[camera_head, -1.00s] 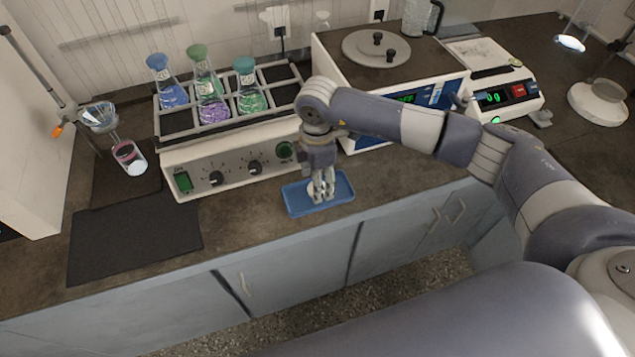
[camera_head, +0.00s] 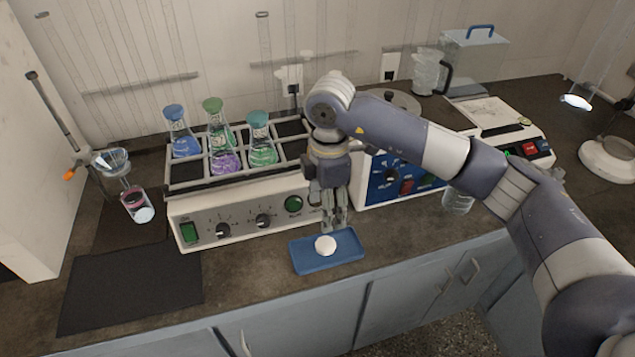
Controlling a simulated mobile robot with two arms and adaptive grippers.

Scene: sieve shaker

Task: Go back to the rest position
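My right gripper (camera_head: 334,222) points down just above the back part of a blue tray (camera_head: 348,258) on the bench. Its two fingers show side by side with a narrow gap between them and nothing in it, so it looks open. A small white round thing (camera_head: 325,246) lies on the tray, in front of the fingertips in the picture and apart from them. My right arm reaches in from the right, bent at the top over the bench. My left gripper is not in view.
A shaker (camera_head: 245,218) with stoppered flasks (camera_head: 224,158) stands left of the gripper, very close to it. A sieve shaker (camera_head: 385,185) stands partly behind my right arm. A balance (camera_head: 528,148) and a glass vessel (camera_head: 458,202) are at right. A dark mat (camera_head: 130,288) lies front left.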

